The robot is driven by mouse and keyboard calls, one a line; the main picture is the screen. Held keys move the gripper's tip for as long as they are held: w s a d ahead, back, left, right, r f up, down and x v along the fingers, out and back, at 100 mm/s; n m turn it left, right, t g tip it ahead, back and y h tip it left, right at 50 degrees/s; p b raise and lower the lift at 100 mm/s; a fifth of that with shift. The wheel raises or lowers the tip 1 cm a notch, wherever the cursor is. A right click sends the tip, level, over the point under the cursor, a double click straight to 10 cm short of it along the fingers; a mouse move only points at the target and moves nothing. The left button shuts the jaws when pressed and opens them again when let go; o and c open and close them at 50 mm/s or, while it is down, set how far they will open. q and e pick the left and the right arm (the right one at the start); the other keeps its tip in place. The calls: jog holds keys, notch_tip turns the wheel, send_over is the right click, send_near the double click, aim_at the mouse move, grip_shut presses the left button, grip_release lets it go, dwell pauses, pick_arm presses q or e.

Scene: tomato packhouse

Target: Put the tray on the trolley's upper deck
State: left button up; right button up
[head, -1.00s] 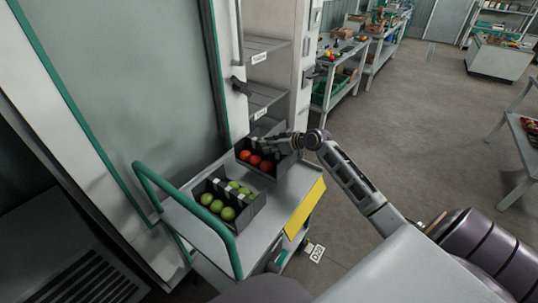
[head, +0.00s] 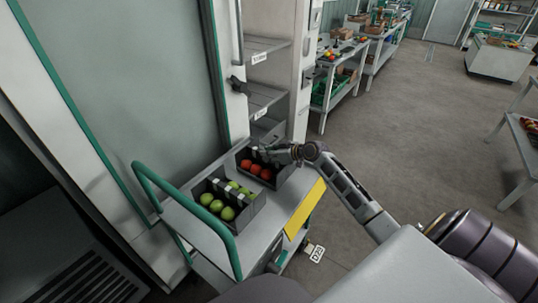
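A dark tray (head: 271,184) with several red tomatoes is at the far end of the trolley's upper deck (head: 267,225). It is low over the deck or touching it; I cannot tell which. My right gripper (head: 268,153) is at the tray's top, seemingly shut on its upper part; the fingertips are small and partly hidden. A second dark tray (head: 248,214) with several green tomatoes stands on the deck, nearer the green push handle (head: 188,210). The two trays are close together. My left gripper is not in view.
A tall cabinet with open shelves (head: 266,98) stands behind the trolley, and its large door panel (head: 125,90) is to the left. A yellow panel (head: 305,209) is on the trolley's right side. Benches with produce (head: 345,50) are farther back.

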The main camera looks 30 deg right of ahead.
jog(key=o, duration=0.3)
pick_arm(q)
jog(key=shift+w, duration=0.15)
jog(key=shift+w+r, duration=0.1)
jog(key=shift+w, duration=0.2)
pick_arm(e)
jog(key=shift+r, duration=0.1)
